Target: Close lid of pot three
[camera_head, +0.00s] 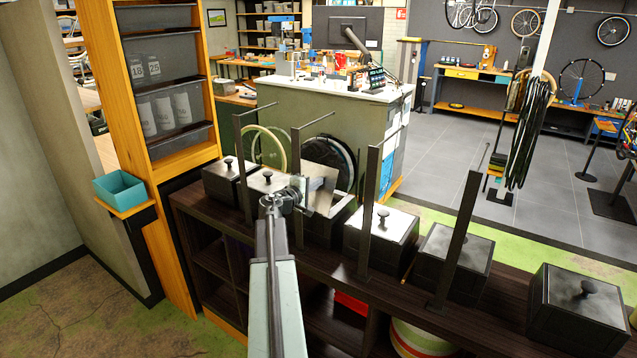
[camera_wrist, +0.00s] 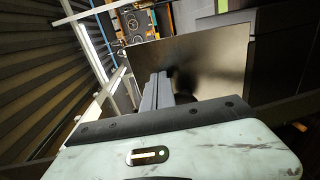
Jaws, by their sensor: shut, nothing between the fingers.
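Pot three (camera_head: 340,222) is the dark square pot third from the left on the shelf top. Its lid (camera_head: 322,182) stands raised and tilted, so the pot is open. In the wrist view the lid (camera_wrist: 205,62) is a dark, flat metal plate beyond the fingers. My gripper (camera_head: 299,190) is shut and empty, just left of the raised lid. In the wrist view its fingers (camera_wrist: 157,88) point at the plate, very near it; whether they touch it I cannot tell. My arm hides part of the shelf and the pot's near left side.
Other pots with lids down stand along the dark shelf (camera_head: 318,262), including one just right (camera_head: 380,236). Thin upright posts (camera_head: 370,210) rise between the pots. A teal bin (camera_head: 120,187) is at the left. A green workbench (camera_head: 300,115) stands behind.

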